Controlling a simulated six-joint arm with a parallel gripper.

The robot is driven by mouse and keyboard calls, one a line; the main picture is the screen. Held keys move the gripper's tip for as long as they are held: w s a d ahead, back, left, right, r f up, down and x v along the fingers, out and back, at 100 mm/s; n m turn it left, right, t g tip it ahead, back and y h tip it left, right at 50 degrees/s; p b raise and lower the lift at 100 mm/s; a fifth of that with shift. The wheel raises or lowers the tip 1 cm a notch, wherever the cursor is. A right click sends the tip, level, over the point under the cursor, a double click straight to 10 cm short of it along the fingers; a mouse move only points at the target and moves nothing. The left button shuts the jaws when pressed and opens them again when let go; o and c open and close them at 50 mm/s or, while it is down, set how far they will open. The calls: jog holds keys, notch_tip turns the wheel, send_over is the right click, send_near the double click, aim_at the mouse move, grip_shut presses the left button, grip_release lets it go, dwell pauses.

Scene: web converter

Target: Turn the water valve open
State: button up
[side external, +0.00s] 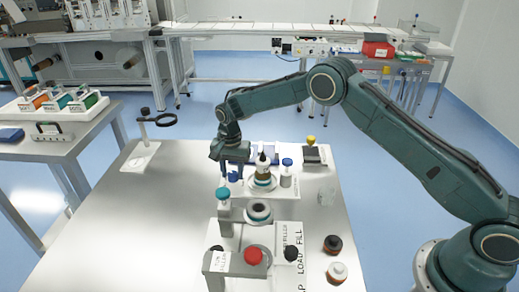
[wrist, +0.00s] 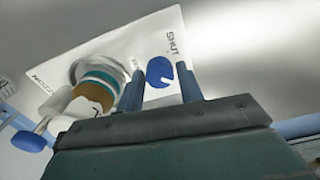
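The water valve's blue knob (wrist: 160,72) sits on a white panel (wrist: 125,45) beside the printed word SHUT (wrist: 173,43). In the side view the blue knob (side external: 234,177) is directly below my gripper (side external: 231,166). In the wrist view my gripper (wrist: 160,82) points at the knob, with one finger on each side of it and a gap between them. The fingers are apart. I cannot tell whether either finger touches the knob or how far down they reach around it.
A bottle with a teal band (wrist: 97,82) stands on a round base close beside my gripper. A blue-capped container (side external: 287,172) is right of it. A teal-topped post (side external: 223,194) and a red-knobbed station (side external: 253,256) stand nearer the camera. The table's left side is mostly clear.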

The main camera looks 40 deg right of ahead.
aim_at(233, 173)
jog(key=shift+o, duration=1.1)
notch_tip(233, 173, up, 14)
